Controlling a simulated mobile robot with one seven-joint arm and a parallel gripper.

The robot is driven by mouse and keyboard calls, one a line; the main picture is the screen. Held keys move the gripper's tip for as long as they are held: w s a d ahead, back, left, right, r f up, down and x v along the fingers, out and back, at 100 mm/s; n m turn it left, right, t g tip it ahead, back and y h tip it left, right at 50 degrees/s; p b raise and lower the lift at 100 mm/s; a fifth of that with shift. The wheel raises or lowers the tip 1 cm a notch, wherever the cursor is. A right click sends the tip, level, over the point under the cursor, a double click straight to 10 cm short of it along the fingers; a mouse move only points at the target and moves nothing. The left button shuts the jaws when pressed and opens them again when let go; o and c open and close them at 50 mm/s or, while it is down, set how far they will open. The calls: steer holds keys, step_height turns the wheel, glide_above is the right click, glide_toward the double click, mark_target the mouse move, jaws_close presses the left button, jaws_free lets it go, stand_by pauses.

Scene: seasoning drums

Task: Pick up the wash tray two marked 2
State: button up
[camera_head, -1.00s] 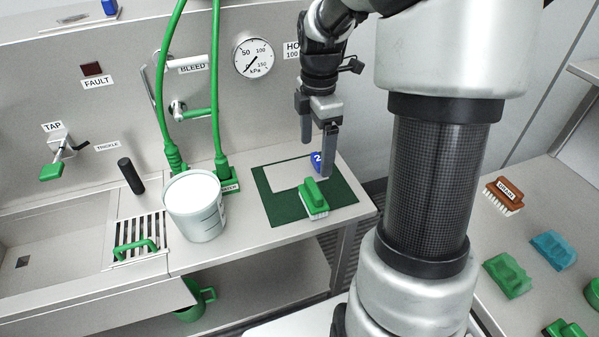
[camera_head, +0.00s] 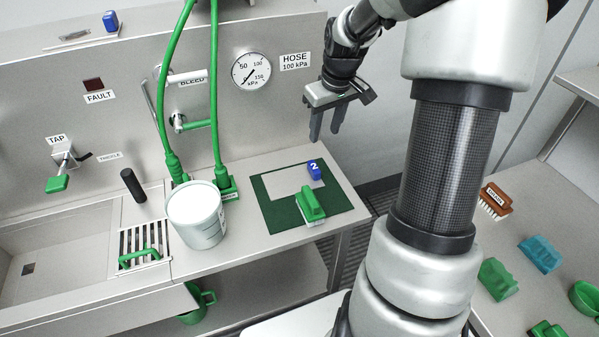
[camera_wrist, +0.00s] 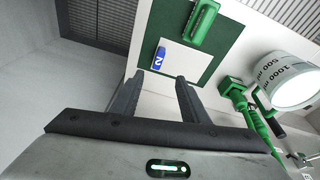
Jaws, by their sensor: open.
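The wash tray two (camera_head: 288,183) looks like a flat pale plate lying on a dark green mat (camera_head: 272,217). A blue block marked 2 (camera_head: 315,169) sits at its right end. The tray (camera_wrist: 190,60) and the blue block (camera_wrist: 158,59) also show in the wrist view. My gripper (camera_head: 326,133) is open and empty, in the air above and behind the blue block, apart from it. In the wrist view my fingertips (camera_wrist: 160,78) stand apart, just below the blue block in the picture.
A green brush (camera_head: 311,205) stands on the mat at the tray's front edge. A white bucket (camera_head: 196,215) and green hoses (camera_head: 217,90) are to the left. The bench ends just right of the mat. A side table (camera_head: 560,200) holds brushes and coloured blocks.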

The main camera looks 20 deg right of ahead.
steer(key=m, duration=0.2)
glide_above(314, 166)
steer(key=s, duration=0.2)
steer(key=x, duration=0.3)
steer(key=s+x, duration=0.1)
steer(key=x, duration=0.3)
steer(key=s+x, duration=0.1)
steer(key=x, duration=0.2)
steer(key=shift+s+d+f, duration=0.1)
steer(key=shift+d+f, duration=0.25)
steer(key=shift+f, duration=0.35)
steer(key=x, duration=0.4)
steer(key=shift+a+f, duration=0.35)
steer(key=shift+a, duration=0.05)
steer(key=shift+w+d+f, duration=0.1)
steer(key=shift+w+f, duration=0.1)
steer(key=shift+f, duration=0.2)
steer(key=shift+r, duration=0.1)
jaws_close()
